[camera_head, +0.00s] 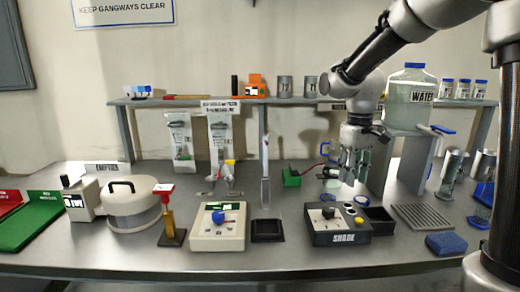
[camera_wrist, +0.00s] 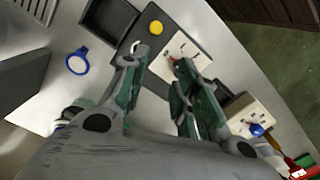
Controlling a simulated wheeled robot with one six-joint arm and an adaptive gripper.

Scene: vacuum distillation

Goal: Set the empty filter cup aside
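My gripper (camera_head: 352,176) hangs above the bench, behind the grey control box marked SHADE (camera_head: 338,225). In the wrist view my gripper (camera_wrist: 158,60) has its two green-padded fingers apart, with nothing visible between them. I cannot tell for certain which thing is the filter cup. A small blue-rimmed round piece (camera_wrist: 77,62) lies on the bench in the wrist view, to the left of the fingers and apart from them. Clear round glassware (camera_head: 331,184) shows just left of the gripper in the head view, partly hard to make out.
A dark open tray (camera_head: 378,221) adjoins the control box, with a ribbed grey pad (camera_head: 422,217) and blue sponge (camera_head: 446,243) to the right. The water container (camera_head: 409,98) stands on a raised stand behind. A cream device (camera_head: 217,228) stands left.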

